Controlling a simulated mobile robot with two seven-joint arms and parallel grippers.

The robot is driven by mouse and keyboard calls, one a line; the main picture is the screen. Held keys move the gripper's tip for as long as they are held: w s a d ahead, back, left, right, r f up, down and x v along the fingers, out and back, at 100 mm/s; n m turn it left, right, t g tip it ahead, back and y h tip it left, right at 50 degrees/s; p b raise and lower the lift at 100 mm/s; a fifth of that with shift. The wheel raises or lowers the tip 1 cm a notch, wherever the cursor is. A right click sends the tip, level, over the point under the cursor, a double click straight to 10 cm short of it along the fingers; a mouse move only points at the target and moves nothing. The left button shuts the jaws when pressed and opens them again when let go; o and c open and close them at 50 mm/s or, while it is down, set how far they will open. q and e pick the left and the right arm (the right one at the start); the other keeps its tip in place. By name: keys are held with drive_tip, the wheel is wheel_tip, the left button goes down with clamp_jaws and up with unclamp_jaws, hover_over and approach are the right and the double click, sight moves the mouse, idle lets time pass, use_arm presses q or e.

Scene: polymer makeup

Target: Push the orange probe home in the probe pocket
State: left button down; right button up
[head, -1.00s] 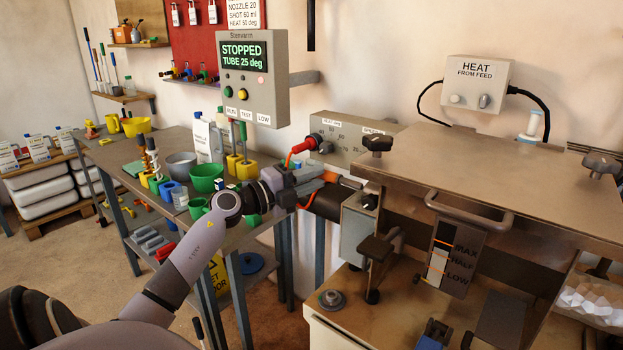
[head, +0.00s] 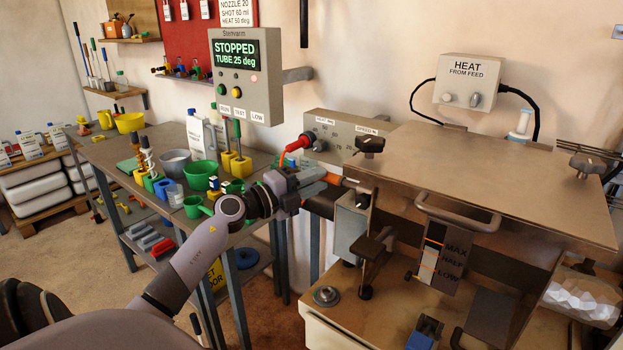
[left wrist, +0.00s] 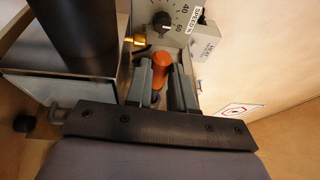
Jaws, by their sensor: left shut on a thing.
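My left gripper (head: 314,180) is at the feed end of the machine, just below the red plug (head: 300,143) on the heat panel. In the left wrist view its two fingers (left wrist: 162,84) are shut on the orange probe (left wrist: 160,62), whose rounded orange end shows between them. In the head view the fingers largely hide the probe. An orange cable (head: 284,157) runs down from the red plug towards the gripper. I cannot make out the probe pocket or how deep the probe sits. My right gripper is not in view.
The control box (head: 243,76) reads STOPPED, TUBE 25 deg, above the gripper. The grey heat panel (head: 343,133) is close behind it. A large metal cover (head: 480,185) lies to the right. A bench (head: 150,150) with cups and bowls stands to the left.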

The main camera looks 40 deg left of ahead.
use_arm(q)
drive_tip(key=shift+w+d, duration=0.2)
drive_tip(key=shift+d, duration=1.75)
drive_tip(key=c, duration=0.9)
unclamp_jaws()
drive_tip(key=b, duration=0.1)
approach(338, 184)
drive_tip(key=shift+w+r, duration=0.1)
drive_tip(key=shift+w, duration=0.2)
drive_tip(key=shift+d, duration=0.1)
